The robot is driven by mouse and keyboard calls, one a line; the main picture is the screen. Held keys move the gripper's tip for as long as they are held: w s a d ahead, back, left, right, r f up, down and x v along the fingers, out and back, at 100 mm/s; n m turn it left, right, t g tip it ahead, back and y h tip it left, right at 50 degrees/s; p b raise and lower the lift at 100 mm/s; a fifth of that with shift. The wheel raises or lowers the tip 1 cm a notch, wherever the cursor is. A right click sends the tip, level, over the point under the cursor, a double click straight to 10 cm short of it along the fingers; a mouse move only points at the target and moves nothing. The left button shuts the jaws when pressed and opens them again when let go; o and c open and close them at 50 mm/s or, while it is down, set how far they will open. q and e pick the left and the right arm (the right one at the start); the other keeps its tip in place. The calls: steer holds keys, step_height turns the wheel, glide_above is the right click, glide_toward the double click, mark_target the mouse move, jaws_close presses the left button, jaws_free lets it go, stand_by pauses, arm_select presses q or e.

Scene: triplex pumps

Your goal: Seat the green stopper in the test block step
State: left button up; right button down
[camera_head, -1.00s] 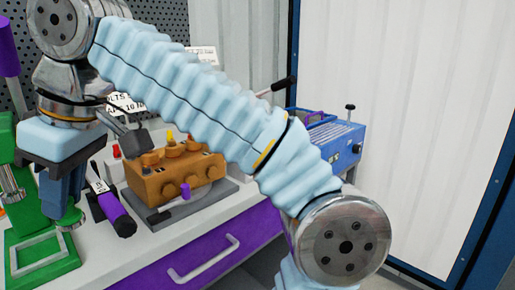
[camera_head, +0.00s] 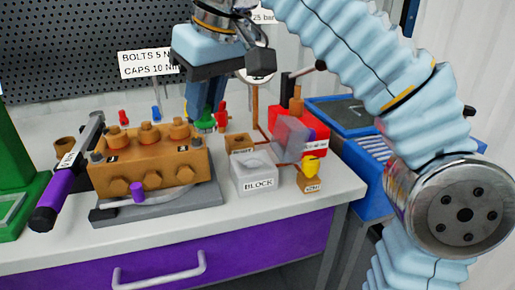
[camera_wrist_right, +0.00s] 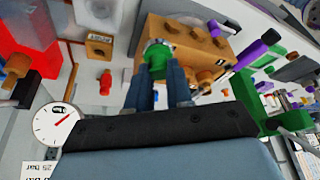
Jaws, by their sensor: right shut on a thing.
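The green stopper (camera_head: 205,124) is held between the fingertips of my right gripper (camera_head: 206,105), which points down behind the right end of the orange pump. In the right wrist view, the stopper (camera_wrist_right: 157,58) sits between the two blue-grey fingers (camera_wrist_right: 158,85), which are shut on it. The test block (camera_head: 255,180) is a pale grey cube labelled BLOCK, with a recess in its top. It stands on the bench to the right of the pump, nearer the front than the gripper. The stopper is apart from it. My left gripper is not in view.
The orange pump (camera_head: 150,165) stands on a grey plate, with a purple-handled wrench (camera_head: 65,180) at its left. Red and clear boxes (camera_head: 300,135) and a yellow piece (camera_head: 310,166) crowd the block's right. A gauge (camera_wrist_right: 54,131) shows near the gripper.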

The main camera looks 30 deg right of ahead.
steer(key=d+f+b, duration=0.1)
steer(key=d+f, duration=0.2)
steer(key=w+d+f+b, duration=0.1)
steer(key=d+f, duration=0.2)
steer(key=f, duration=0.1)
steer(key=w+d+f+b, duration=0.1)
steer(key=d+f, duration=0.2)
steer(key=shift+d+f+b, duration=0.15)
steer(key=shift+f+b, duration=0.15)
steer(key=shift+f, duration=0.25)
steer(key=shift+f, duration=0.15)
steer(key=c, duration=1)
jaws_free()
